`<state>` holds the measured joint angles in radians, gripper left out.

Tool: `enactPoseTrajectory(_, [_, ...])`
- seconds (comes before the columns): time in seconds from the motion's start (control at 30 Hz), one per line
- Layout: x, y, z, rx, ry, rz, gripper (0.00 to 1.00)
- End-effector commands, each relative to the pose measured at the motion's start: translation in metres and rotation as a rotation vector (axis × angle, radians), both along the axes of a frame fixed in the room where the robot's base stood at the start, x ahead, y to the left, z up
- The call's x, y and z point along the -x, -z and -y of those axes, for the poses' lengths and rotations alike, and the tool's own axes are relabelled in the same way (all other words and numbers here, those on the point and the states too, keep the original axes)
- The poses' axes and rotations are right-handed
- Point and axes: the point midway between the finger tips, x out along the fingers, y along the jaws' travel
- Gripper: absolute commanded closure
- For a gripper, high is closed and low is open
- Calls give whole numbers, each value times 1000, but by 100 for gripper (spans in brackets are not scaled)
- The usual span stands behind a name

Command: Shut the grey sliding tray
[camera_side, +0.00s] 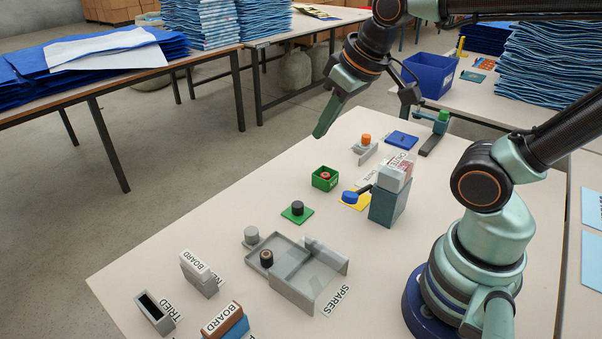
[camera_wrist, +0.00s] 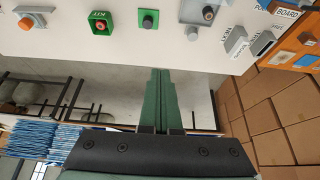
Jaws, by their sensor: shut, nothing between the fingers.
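The grey sliding tray (camera_side: 287,258) is at the front middle of the table in the side view, beside the SPARES label (camera_side: 336,300). It appears to stand out from its grey housing (camera_side: 311,283), its shallow compartments showing. My gripper (camera_side: 318,136) is shut and empty, raised near the table's far edge, well away from the tray.
A green KIT box (camera_side: 325,178), a green pad with a black knob (camera_side: 297,213) and a grey block with a white box (camera_side: 388,204) stand behind the tray. BOARD blocks (camera_side: 199,272) and a TRIED slot (camera_side: 154,313) are at left.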

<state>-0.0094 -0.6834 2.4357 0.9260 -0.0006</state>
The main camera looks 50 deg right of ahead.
Motion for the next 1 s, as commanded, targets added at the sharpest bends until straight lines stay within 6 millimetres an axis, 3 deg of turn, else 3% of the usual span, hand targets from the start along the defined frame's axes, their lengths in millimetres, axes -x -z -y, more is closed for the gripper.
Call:
enactPoseTrajectory(0.23, [-47,-17,-15,6,-47,-132,100])
enactPoseTrajectory(0.5, [-105,-13,-39,18,-101,-284,100])
enactPoseTrajectory(0.77, [-156,17,-66,37,-151,-431,100])
enactPoseTrajectory(1.0, [-190,66,-93,61,-196,-563,100])
